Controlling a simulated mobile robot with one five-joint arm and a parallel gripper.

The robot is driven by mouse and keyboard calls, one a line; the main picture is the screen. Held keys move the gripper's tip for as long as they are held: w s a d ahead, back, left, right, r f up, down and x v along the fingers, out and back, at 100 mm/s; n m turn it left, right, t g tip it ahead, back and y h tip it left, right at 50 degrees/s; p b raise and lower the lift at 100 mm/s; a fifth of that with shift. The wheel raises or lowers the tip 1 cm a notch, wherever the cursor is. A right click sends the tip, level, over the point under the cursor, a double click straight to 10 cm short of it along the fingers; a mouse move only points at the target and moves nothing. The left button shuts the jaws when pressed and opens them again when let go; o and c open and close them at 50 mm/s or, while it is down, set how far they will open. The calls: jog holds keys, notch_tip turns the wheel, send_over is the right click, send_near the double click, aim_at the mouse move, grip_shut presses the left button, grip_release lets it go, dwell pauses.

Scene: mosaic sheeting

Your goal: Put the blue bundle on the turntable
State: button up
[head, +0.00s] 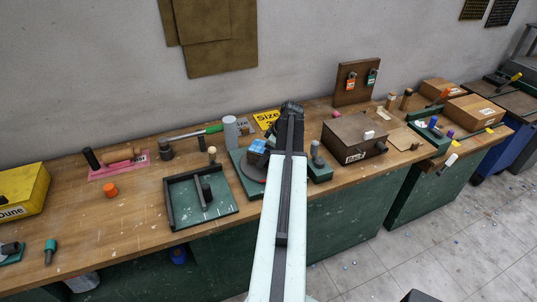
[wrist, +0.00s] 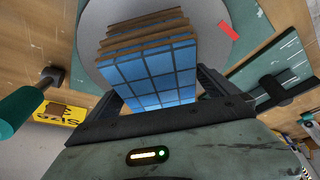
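The blue bundle (wrist: 152,72) is a stack of blue tiled sheets with wooden-looking edges. In the wrist view it sits between the two fingers of my gripper (wrist: 163,85), which appear to press on its sides. In the head view the bundle (head: 257,146) shows just left of my gripper (head: 285,122), whose fingers are hidden by my arm. The turntable (head: 252,168) is a grey disc on a green base; it also shows in the wrist view (wrist: 92,35) behind the bundle. I cannot tell whether the bundle touches the disc.
A dark-framed green tray (head: 225,207) stands left of the turntable. A green block with a grey peg (head: 318,168) and a brown box (head: 353,138) stand to the right. A grey cylinder (head: 230,132) and a yellow sign (head: 267,119) are behind.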

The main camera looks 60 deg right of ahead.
jog(key=shift+r+p, duration=0.3)
jog(key=p+v, duration=1)
jog(key=v, duration=0.1)
jog(key=shift+r, duration=0.15)
jog(key=shift+s+r+p, duration=0.25)
jog(key=shift+p, duration=0.25)
jog(key=shift+f, duration=0.1)
